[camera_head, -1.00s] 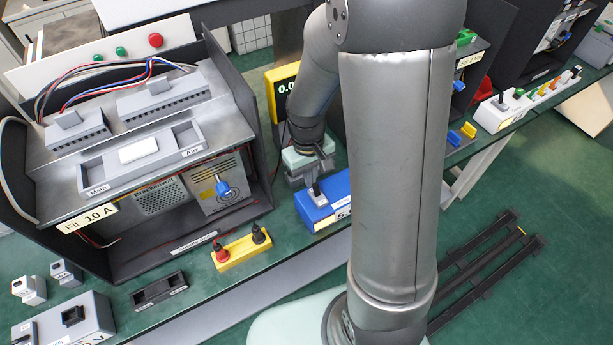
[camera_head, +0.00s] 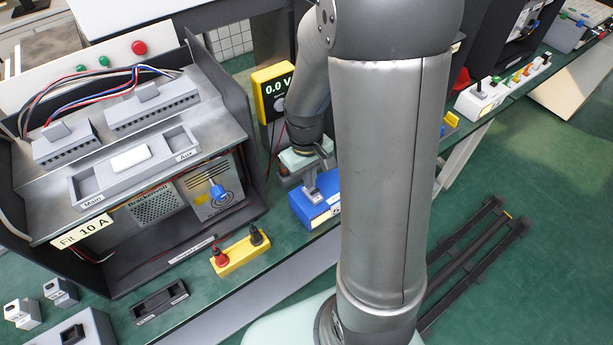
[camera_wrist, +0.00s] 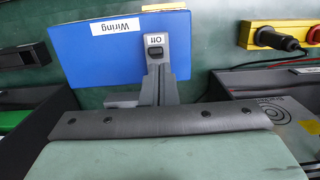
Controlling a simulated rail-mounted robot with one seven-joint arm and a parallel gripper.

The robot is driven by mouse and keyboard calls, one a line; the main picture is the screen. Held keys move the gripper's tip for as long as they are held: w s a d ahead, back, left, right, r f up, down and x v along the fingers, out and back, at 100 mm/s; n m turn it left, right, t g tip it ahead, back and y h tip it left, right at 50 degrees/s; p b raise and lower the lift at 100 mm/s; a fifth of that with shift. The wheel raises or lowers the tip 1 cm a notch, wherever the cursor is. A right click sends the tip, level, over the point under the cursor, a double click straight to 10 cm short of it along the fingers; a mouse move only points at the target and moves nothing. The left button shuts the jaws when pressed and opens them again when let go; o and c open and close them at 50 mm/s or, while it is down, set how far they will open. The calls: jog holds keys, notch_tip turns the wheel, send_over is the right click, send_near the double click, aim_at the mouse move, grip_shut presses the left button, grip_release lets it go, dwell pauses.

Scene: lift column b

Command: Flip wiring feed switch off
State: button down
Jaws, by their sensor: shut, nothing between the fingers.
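The wiring feed switch is a blue box (camera_head: 326,208) on the green bench, partly behind my arm in the head view. In the wrist view the blue box (camera_wrist: 100,55) carries a white "Wiring" label (camera_wrist: 116,27). In the head view my gripper (camera_head: 311,182) is over the box's grey plate.
A yellow meter (camera_head: 272,92) reading 0.0 V stands behind the box. A yellow block (camera_head: 240,257) with red and black terminals lies to its left. A dark open cabinet (camera_head: 180,265) with wiring stands further left. A white strip of coloured switches (camera_head: 490,95) is at right.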

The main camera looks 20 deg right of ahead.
jog(key=shift+r+p, duration=0.65)
jog(key=shift+r, duration=0.2)
jog(key=shift+w+r, duration=0.15)
jog(key=shift+w, duration=0.1)
jog(key=s+r, duration=0.3)
jog(key=r, duration=0.5)
jog(key=shift+s+d+r, duration=0.25)
jog(key=shift+s+d, duration=0.1)
jog(key=shift+s, duration=0.05)
